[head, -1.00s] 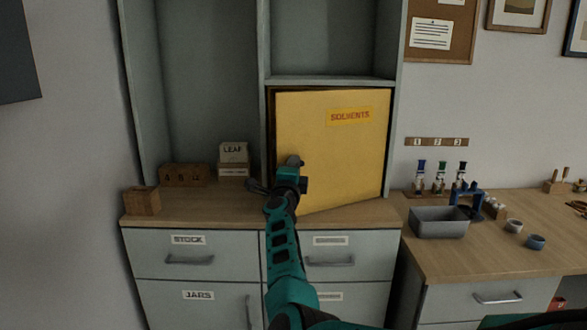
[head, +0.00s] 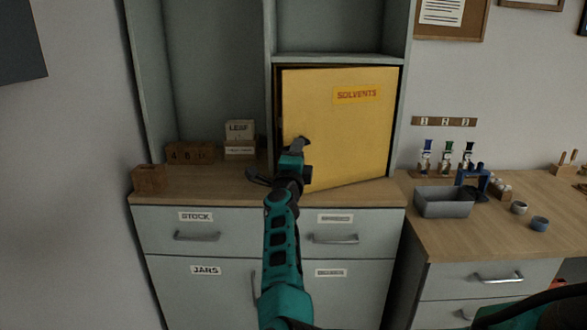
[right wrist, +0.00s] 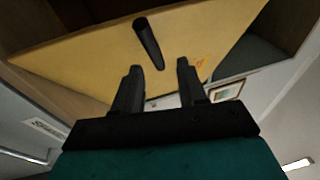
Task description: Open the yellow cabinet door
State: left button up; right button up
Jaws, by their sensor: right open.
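The yellow cabinet door (head: 345,130), labelled SOLVENTS, stands slightly ajar, with its left edge out from the frame and a dark gap along its top and left. My right gripper (head: 282,162) is in front of the door's lower left part. In the right wrist view the dark bar handle (right wrist: 147,40) stands out against the yellow door. The fingers of my right gripper (right wrist: 158,70) are apart, and the handle's near end shows between their tips. I cannot tell whether they touch it. In the head view my gripper hides much of the handle area. My left gripper is not in view.
The wooden counter (head: 230,186) holds a LEAF box (head: 239,138) and small wooden blocks (head: 190,153) on the left. Drawers with handles lie below. A cabinet side wall bounds the door on the right.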

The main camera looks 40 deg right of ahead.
jog(key=v, duration=0.8)
jog(key=shift+r, duration=0.1)
